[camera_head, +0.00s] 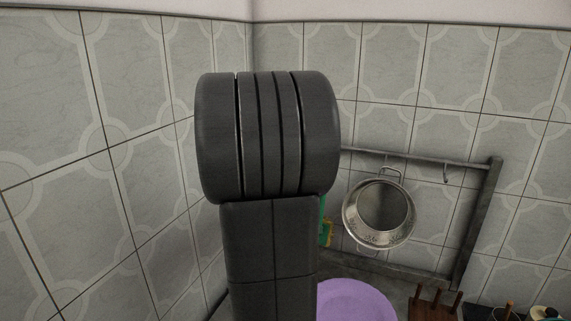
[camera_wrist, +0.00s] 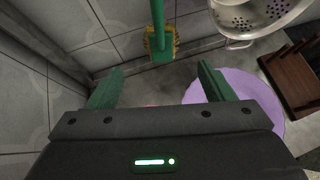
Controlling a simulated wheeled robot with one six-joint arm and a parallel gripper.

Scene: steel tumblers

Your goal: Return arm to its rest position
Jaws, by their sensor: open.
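My gripper (camera_wrist: 155,88) shows in the wrist view with its two green fingers spread apart. It is open, and nothing is held between the fingers. Past the fingers is a grey surface with a purple round basin (camera_wrist: 262,95) at the right. In the head view my dark arm (camera_head: 270,200) stands upright in the middle and hides part of the scene behind it. My gripper does not show in the head view.
A metal strainer (camera_head: 379,214) hangs on a wall rack (camera_head: 480,220). The purple basin (camera_head: 355,301) lies below it. A green brush (camera_wrist: 160,45) leans by the wall. A brown wooden block (camera_head: 435,304) stands at the right. Tiled walls meet behind my arm.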

